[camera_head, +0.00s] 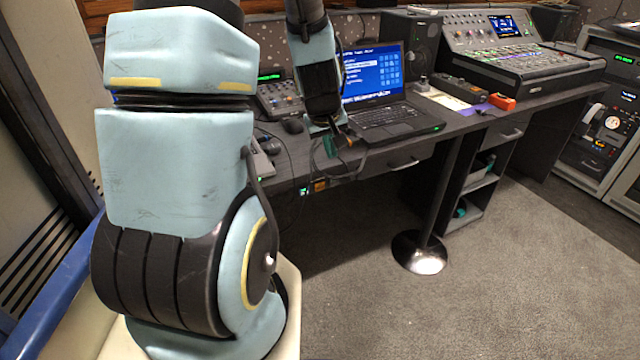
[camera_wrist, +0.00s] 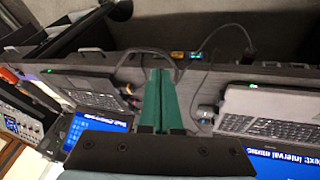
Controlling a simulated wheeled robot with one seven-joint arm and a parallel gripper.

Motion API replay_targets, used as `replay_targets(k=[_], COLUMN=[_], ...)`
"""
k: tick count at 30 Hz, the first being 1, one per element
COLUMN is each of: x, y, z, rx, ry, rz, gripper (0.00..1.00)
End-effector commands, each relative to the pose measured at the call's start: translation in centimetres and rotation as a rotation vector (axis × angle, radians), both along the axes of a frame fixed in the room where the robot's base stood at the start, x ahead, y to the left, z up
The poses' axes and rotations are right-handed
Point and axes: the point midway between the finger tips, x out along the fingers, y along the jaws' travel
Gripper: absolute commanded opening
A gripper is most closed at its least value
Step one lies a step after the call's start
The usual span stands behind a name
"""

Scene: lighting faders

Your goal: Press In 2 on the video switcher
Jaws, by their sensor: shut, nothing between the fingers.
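My gripper (camera_head: 328,147) hangs at the front edge of the desk, left of the laptop. In the wrist view its green fingers (camera_wrist: 158,98) are together with nothing between them. No device is readably marked as the video switcher, and no In 2 label can be read. A small dark console with a green display (camera_head: 280,96) stands at the back of the desk behind my arm, partly hidden. I cannot tell whether it is the switcher. My fingers are apart from it.
An open laptop (camera_head: 390,118) with a blue screen stands right of my gripper. Another laptop (camera_wrist: 268,112) shows in the wrist view. A large mixing console (camera_head: 520,68) stands at the right, with a speaker (camera_head: 411,45) beside it. Cables hang at the desk edge.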

Motion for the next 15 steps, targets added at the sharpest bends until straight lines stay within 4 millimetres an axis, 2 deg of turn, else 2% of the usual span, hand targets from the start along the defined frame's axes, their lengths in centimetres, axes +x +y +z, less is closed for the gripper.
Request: replay_targets(k=[1, 3, 7, 11, 15], x=[1.0, 2.4, 4.3, 5.1, 4.7], y=[-1.3, -2.6, -4.4, -5.5, -5.8], z=[-1.1, -2.5, -5.4, -8.5, -12.0], rx=[-0.018, -0.040, -0.062, -0.058, -0.019], ry=[-0.017, -0.051, -0.109, -0.162, -0.216], rz=[0.042, 0.115, 0.257, 0.406, 0.566], gripper=[0.00, 0.00, 0.00, 0.00, 0.00])
